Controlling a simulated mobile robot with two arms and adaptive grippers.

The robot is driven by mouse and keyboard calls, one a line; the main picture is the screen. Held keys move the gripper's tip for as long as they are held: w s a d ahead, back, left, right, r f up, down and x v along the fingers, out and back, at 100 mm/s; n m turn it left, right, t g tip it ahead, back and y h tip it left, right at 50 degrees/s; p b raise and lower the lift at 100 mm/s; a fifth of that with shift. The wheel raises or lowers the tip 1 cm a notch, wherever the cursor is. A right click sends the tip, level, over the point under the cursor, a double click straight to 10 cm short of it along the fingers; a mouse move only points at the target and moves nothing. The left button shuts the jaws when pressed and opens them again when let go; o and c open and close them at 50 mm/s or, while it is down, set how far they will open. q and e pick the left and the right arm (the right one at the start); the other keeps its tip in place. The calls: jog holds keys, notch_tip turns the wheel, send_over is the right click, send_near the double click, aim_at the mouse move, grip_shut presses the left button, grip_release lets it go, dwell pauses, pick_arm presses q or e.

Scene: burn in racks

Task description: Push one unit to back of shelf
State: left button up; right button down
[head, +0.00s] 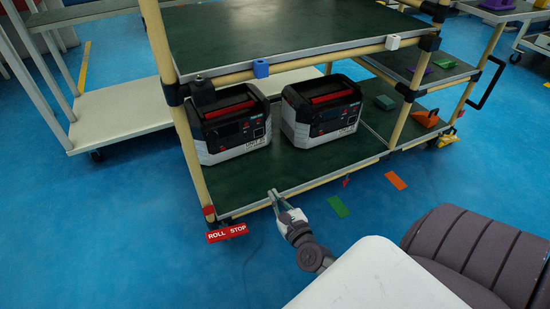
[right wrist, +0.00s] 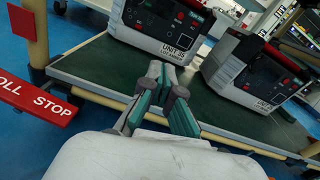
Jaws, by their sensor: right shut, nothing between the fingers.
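Two black and grey units with red-trimmed handles stand on the green lower shelf (head: 240,193) of a tan-framed rack. The left unit (head: 228,125) sits near the left post; the right unit (head: 318,112) stands beside it with a narrow gap. In the right wrist view the left unit (right wrist: 150,35) reads "UNIT 35" and the other unit (right wrist: 255,75) is at the right. My right gripper (head: 273,193) is shut and empty at the shelf's front edge, with green shelf between it and the units. It points at the shelf in the right wrist view (right wrist: 160,75). My left gripper is not seen.
The upper shelf (head: 270,40) overhangs the units. Bare shelf lies in front of both units.

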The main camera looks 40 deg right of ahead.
jog(key=s+a+n+g+p, duration=0.1)
jog(key=n+p, duration=0.2)
jog(key=p, duration=0.1)
jog(key=s+a+n+g+y+p, duration=0.1)
jog(key=n+p, duration=0.3)
jog(key=s+a+n+g+y+p, duration=0.1)
jog(key=s+n+p, duration=0.1)
jog(key=n+p, duration=0.2)
jog(key=shift+a+r+p, duration=0.15)
jog(key=shift+a+p, duration=0.05)
jog(key=shift+p, duration=0.1)
